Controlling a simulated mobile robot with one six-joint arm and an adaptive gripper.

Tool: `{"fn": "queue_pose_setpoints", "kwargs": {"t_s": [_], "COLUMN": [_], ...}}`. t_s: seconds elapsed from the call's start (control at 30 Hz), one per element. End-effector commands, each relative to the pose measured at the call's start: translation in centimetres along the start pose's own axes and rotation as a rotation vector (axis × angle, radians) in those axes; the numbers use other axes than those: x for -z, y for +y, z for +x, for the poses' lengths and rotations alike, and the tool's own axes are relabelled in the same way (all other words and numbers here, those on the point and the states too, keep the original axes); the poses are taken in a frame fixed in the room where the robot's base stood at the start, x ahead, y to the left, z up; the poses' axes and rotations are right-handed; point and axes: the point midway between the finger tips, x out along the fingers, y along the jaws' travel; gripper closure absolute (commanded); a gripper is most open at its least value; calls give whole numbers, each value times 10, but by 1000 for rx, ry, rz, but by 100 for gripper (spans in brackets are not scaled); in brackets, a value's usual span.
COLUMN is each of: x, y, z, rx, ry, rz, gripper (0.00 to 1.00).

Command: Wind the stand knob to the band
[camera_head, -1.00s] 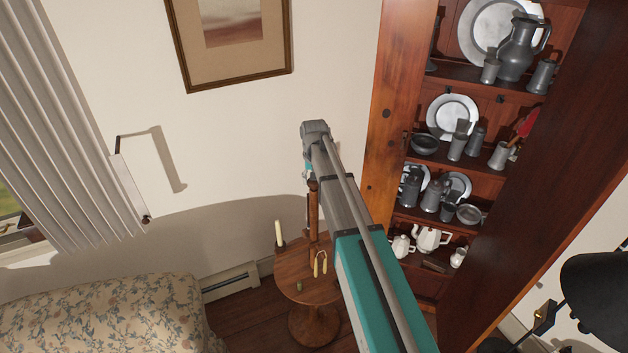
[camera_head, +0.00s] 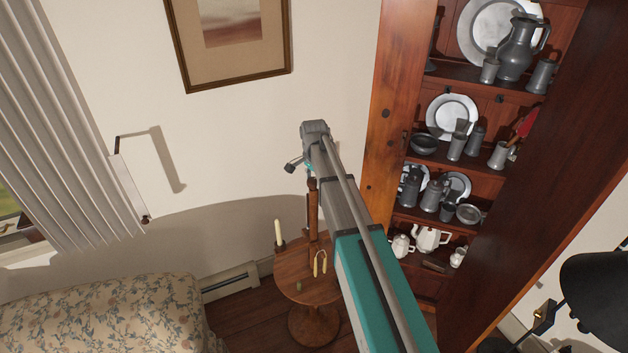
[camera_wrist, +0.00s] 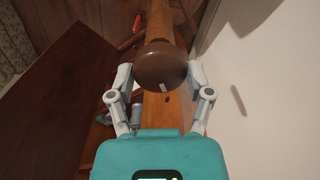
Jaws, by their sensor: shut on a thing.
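The stand knob (camera_wrist: 158,62) is a round, dark brown wooden cap at the upper middle of the wrist view. A small pale mark (camera_wrist: 164,87) shows near its lower edge. My gripper (camera_wrist: 160,74) is shut on the knob, with one finger on each side. The stand's wooden post (camera_head: 313,212) rises upright from the small round table in the head view, just below my wrist. I cannot make out the band for certain in either view.
The round table (camera_head: 290,268) also bears a candle (camera_head: 279,233) and a pair of pale handles (camera_head: 320,263). A wooden cupboard (camera_head: 388,130) with pewter stands close on the right. A flowered couch (camera_head: 110,315) is at the lower left. The wall is close behind.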

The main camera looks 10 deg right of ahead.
Motion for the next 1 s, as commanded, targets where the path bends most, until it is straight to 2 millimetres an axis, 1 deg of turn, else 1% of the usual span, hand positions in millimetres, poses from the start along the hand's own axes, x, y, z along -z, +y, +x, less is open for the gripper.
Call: {"fn": "queue_pose_setpoints", "kwargs": {"t_s": [0.7, 1.0], "x": [-2, -2], "y": [1, 1], "z": [0, 0], "rx": [-2, -2], "ry": [-3, -3], "rz": [677, 904], "gripper": [82, 82]}}
